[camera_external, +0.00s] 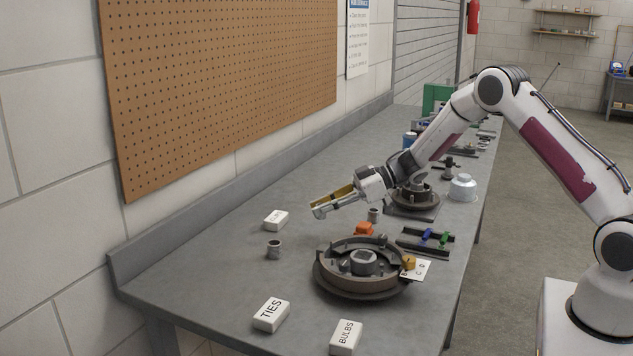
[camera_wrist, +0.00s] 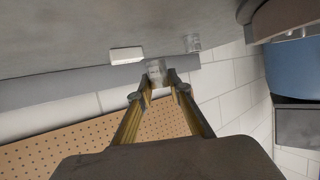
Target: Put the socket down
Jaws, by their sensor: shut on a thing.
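My gripper (camera_external: 333,202) is above the bench, left of the brown round part on its dark base. Its brass-coloured fingers also show in the wrist view (camera_wrist: 158,80). They are closed on a small pale grey piece, the socket (camera_wrist: 156,70), which sits between the fingertips.
A brake drum assembly (camera_external: 345,285), a TIES box (camera_external: 271,315), a BULBS box (camera_external: 346,337) and an orange part (camera_external: 364,229) stand nearer. The pegboard wall (camera_external: 220,80) is behind. Bare bench lies at left.

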